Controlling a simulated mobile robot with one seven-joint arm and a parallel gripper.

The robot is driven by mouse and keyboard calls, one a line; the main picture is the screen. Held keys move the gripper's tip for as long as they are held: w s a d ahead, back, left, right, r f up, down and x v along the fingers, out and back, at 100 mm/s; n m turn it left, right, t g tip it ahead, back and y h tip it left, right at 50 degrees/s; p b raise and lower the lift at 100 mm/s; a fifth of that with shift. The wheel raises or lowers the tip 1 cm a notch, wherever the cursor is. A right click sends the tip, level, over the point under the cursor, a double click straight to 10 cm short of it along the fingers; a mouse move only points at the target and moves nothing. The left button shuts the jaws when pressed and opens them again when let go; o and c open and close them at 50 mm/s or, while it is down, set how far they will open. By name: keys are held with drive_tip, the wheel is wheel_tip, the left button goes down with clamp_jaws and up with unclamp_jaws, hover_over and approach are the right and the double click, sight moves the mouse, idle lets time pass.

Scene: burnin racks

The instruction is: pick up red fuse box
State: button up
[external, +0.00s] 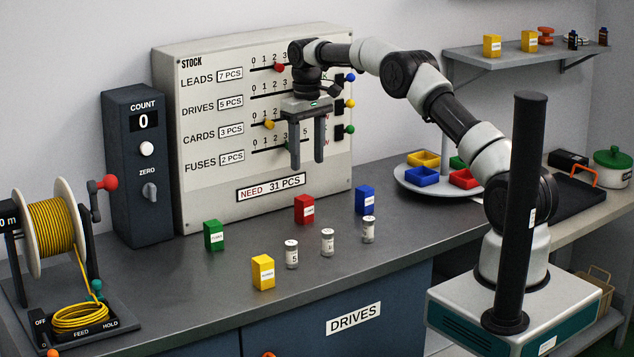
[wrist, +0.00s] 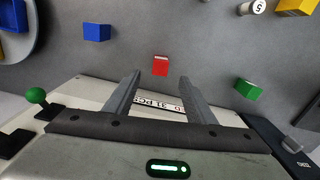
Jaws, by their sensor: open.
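The red fuse box (external: 304,209) stands upright on the grey counter, in front of the stock panel. It also shows in the wrist view (wrist: 160,66), a little beyond the fingertips and near the middle between them. My gripper (external: 307,167) points down above the counter, with its fingers apart and nothing between them. In the external view its fingertips are above the red box and apart from it. In the wrist view the two fingers (wrist: 160,77) show whole, in front of the panel.
A green box (external: 214,235), a blue box (external: 365,199) and a yellow box (external: 263,271) stand around the red one. Small white-labelled jars (external: 327,242) stand in front. The stock panel (external: 215,140) rises close behind my gripper. A round tray (external: 407,180) with coloured bins is at right.

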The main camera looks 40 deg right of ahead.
sight(304, 197)
wheel_tip(304, 197, down, 7)
drive_tip(key=shift+f, duration=0.1)
drive_tip(key=shift+w+a+f+p, duration=0.1)
drive_tip(key=shift+w+f+p, duration=0.05)
drive_tip(key=shift+f, duration=0.75)
drive_tip(key=shift+w+f+p, duration=0.2)
drive_tip(key=shift+f, duration=0.75)
drive_tip(key=shift+w+a+f+p, duration=0.1)
drive_tip(key=shift+w+f+p, duration=0.05)
drive_tip(key=shift+f, duration=0.75)
drive_tip(key=c, duration=1.2)
drive_tip(key=shift+o, duration=0.2)
drive_tip(key=shift+r, duration=0.1)
